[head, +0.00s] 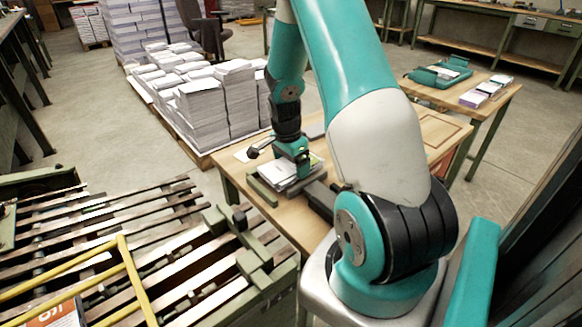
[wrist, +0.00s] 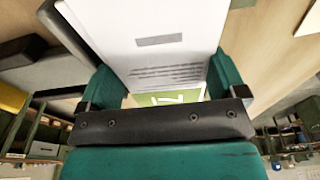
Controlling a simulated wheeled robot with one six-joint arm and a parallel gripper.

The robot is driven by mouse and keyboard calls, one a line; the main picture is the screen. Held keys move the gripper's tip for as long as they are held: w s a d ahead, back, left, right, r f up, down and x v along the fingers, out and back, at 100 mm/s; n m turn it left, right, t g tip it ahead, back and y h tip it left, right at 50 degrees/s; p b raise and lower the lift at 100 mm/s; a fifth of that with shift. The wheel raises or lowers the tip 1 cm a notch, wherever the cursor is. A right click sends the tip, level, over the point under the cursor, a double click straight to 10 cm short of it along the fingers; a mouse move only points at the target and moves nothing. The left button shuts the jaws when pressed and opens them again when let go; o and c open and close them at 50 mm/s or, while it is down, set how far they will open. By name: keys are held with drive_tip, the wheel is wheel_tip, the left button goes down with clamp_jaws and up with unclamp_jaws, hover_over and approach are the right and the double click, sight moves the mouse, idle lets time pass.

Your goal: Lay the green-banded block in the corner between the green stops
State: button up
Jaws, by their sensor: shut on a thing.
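My gripper (head: 293,168) is low over the wooden table and shut on a block of white printed sheets (head: 272,172). In the wrist view the block (wrist: 150,38) lies between the teal fingers (wrist: 163,85), with a green band (wrist: 175,97) bearing a white mark at its near end. In the head view a green stop (head: 262,190) stands along the block's left front side, very close to it. I cannot tell whether they touch or whether the block rests on the table. The other green stop is not clear, as my gripper and arm cover part of that area.
The wooden table (head: 425,127) has bare top behind my arm. A dark bar (head: 320,197) lies right of the block. Tall paper stacks (head: 205,108) stand behind the table. A slatted green-framed machine (head: 100,240) is at front left. A second table (head: 490,112) holds small stacks.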

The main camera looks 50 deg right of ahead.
drive_tip(key=shift+f, duration=0.5)
drive_tip(key=shift+f, duration=0.1)
drive_tip(key=o, duration=0.9)
drive_tip(key=shift+c, duration=0.2)
